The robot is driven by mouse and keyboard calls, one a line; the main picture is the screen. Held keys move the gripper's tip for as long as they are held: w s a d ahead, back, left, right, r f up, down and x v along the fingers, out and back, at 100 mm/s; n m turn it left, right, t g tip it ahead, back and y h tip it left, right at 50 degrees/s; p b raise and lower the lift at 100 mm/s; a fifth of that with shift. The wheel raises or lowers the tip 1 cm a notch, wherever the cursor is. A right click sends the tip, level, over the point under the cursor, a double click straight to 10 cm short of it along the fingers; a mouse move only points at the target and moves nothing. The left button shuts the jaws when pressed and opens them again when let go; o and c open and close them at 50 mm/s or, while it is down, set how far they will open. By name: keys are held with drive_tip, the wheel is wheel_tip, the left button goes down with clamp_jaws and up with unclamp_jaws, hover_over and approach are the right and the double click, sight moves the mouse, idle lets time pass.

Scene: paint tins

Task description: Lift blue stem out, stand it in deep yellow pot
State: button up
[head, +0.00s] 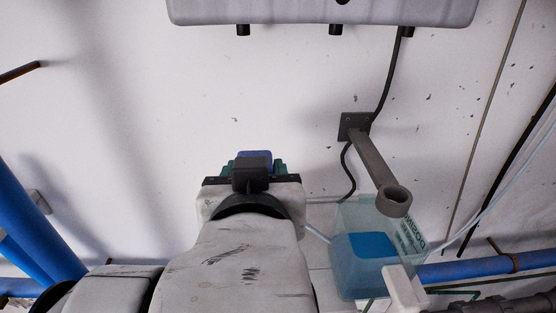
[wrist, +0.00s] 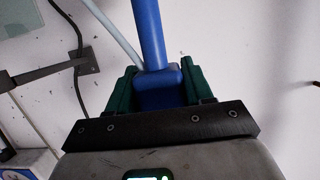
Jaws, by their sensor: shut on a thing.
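My gripper (head: 259,168) points away from the head camera, with its green fingers on both sides of a blue piece. In the wrist view, my gripper (wrist: 159,80) is shut on the blue stem's block-like part (wrist: 160,92). A round blue shaft (wrist: 148,35) runs from this block to the top edge of the wrist view. In the head view only a small part of the blue stem (head: 252,154) shows; my arm hides the rest. I see no yellow pot in either view.
A translucent tank (head: 342,278) with blue contents is at the lower right. A grey bracket arm (head: 374,161) ending in a ring juts out above it. Blue pipes (head: 30,225) stand at the left. A pale casing (head: 320,10) hangs at the top. The wall (head: 150,90) upper left is clear.

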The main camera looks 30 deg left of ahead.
drive_tip(key=shift+f+b, duration=0.5)
drive_tip(key=shift+f, duration=0.15)
drive_tip(key=o, duration=1.3)
drive_tip(key=shift+c, duration=0.2)
drive_tip(key=shift+s, duration=0.1)
drive_tip(key=p+v, duration=0.3)
drive_tip(key=v, duration=0.7)
drive_tip(key=shift+s+d+r+p, duration=0.2)
drive_tip(key=shift+d+p, duration=0.05)
drive_tip(key=shift+p, duration=0.05)
drive_tip(key=shift+f, duration=0.1)
